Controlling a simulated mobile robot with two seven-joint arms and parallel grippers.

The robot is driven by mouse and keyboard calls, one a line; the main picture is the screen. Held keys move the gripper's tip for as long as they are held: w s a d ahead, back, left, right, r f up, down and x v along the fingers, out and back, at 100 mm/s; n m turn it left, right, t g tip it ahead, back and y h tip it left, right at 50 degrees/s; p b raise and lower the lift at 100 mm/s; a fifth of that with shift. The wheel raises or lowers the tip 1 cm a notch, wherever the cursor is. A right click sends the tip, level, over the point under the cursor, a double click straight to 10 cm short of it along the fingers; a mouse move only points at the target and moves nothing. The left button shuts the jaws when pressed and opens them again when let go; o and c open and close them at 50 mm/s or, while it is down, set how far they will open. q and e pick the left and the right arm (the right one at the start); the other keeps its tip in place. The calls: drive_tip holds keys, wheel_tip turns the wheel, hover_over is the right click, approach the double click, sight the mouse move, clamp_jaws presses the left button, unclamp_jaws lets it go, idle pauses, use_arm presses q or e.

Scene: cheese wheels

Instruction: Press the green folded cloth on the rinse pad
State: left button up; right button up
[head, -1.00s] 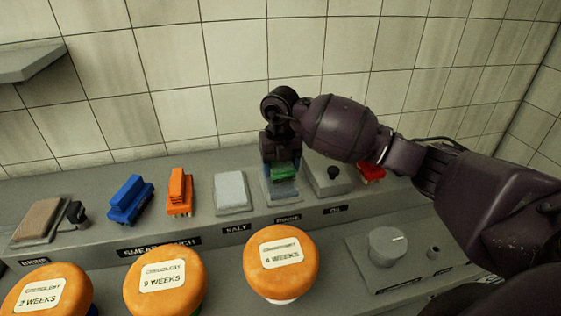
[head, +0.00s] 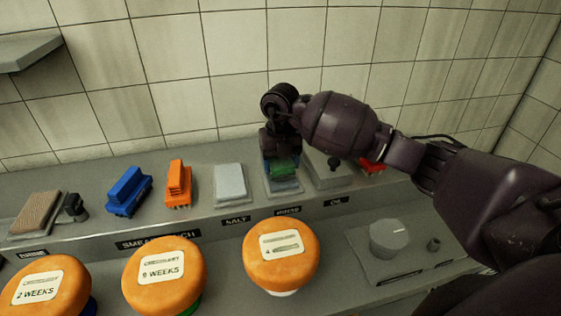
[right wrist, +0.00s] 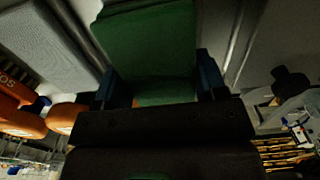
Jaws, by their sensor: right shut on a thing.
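My right gripper (head: 281,163) is shut on the green folded cloth (head: 285,172). The cloth hangs low over the pale blue-grey rinse pad (head: 285,188), behind the RINSE label. The gripper hides the back of the pad, and I cannot tell whether the cloth touches it. In the right wrist view the green cloth (right wrist: 148,45) sits between the two dark blue fingers. My left gripper is not in view.
The salt pad (head: 230,183) is just left of the rinse pad, with an orange brush (head: 178,184) and a blue brush (head: 127,192) beyond. The oil pad (head: 327,170) and a red brush (head: 371,167) are to the right. Orange cheese wheels (head: 281,267) stand in front.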

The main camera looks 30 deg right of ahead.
drive_tip(key=shift+f, duration=0.45)
idle(0.5)
drive_tip(key=shift+f, duration=0.1)
idle(0.9)
drive_tip(key=shift+r+p, duration=0.3)
drive_tip(key=shift+r, duration=0.6)
drive_tip(key=shift+r+p, duration=0.7)
drive_tip(key=shift+r, duration=0.4)
drive_tip(key=shift+r+p, duration=0.85)
drive_tip(key=shift+r, duration=0.65)
